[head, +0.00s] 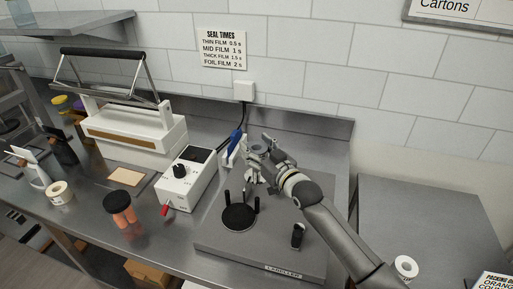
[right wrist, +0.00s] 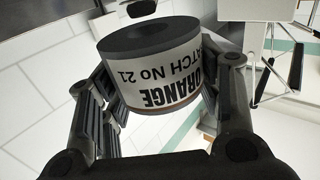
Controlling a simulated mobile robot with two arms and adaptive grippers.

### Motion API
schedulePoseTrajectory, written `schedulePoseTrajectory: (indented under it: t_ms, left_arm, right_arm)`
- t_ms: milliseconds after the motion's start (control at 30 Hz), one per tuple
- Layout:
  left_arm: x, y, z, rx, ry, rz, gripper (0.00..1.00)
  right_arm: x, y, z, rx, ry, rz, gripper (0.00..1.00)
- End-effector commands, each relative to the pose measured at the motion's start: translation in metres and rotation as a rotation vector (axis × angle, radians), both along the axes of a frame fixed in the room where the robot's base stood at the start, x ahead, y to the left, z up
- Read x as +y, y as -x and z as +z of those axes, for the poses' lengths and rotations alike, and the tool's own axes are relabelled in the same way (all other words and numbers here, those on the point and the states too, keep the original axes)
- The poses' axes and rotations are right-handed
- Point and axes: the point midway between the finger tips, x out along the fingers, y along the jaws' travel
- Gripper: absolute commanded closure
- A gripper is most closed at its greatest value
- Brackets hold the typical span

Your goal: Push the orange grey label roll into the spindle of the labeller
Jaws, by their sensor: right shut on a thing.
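My right gripper (head: 256,166) is shut on the orange grey label roll (right wrist: 150,72). In the right wrist view the roll sits between the fingers, with a dark grey end and hole and a white band reading "ORANGE" and "BATCH No 21" upside down. In the head view the gripper hides most of the roll. The labeller (head: 262,262) is a grey base plate with a name strip on its front edge. On it a round black disc (head: 238,218) and dark upright posts stand below and left of the gripper. I cannot tell which part is the spindle. My left gripper is not in view.
A white control box (head: 188,180) with a black knob and red lever stands left of the labeller. Further left are a jar of orange pieces (head: 120,210), a pale roll (head: 60,193) and a bar sealer (head: 135,135). A white roll (head: 405,267) is at right.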

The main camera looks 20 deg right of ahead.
Motion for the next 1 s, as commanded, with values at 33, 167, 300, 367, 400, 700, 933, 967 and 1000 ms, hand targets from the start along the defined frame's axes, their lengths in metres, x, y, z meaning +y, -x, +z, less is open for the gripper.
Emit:
schedulePoseTrajectory:
  t_ms: [33, 167, 300, 367, 400, 700, 933, 967, 1000]
  left_arm:
    - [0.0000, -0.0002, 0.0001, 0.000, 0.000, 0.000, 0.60]
    - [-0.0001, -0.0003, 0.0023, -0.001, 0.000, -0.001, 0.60]
    - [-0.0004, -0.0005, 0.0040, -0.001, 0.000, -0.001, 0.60]
    - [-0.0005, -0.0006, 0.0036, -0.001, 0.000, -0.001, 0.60]
    - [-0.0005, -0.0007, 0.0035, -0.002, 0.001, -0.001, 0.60]
    - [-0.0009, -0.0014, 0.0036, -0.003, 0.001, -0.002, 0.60]
    - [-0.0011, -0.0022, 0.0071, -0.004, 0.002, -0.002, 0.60]
    - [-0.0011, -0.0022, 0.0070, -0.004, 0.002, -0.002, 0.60]
    - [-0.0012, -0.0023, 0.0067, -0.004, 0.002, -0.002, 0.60]
  right_arm:
    - [-0.0001, 0.0000, 0.0007, -0.001, 0.000, 0.000, 0.85]
    - [-0.0001, 0.0001, 0.0013, -0.001, 0.000, 0.000, 0.85]
    - [-0.0001, 0.0004, 0.0009, 0.000, 0.000, 0.000, 0.85]
    - [-0.0001, 0.0004, 0.0005, -0.001, 0.000, 0.000, 0.85]
    - [-0.0001, 0.0004, 0.0004, -0.001, 0.000, 0.000, 0.85]
    - [-0.0001, 0.0003, 0.0006, -0.001, 0.000, 0.000, 0.85]
    - [0.0000, 0.0002, 0.0013, -0.001, 0.001, 0.000, 0.85]
    - [0.0000, 0.0002, 0.0011, -0.002, 0.000, 0.000, 0.85]
    - [0.0000, 0.0002, 0.0008, -0.002, 0.000, 0.000, 0.85]
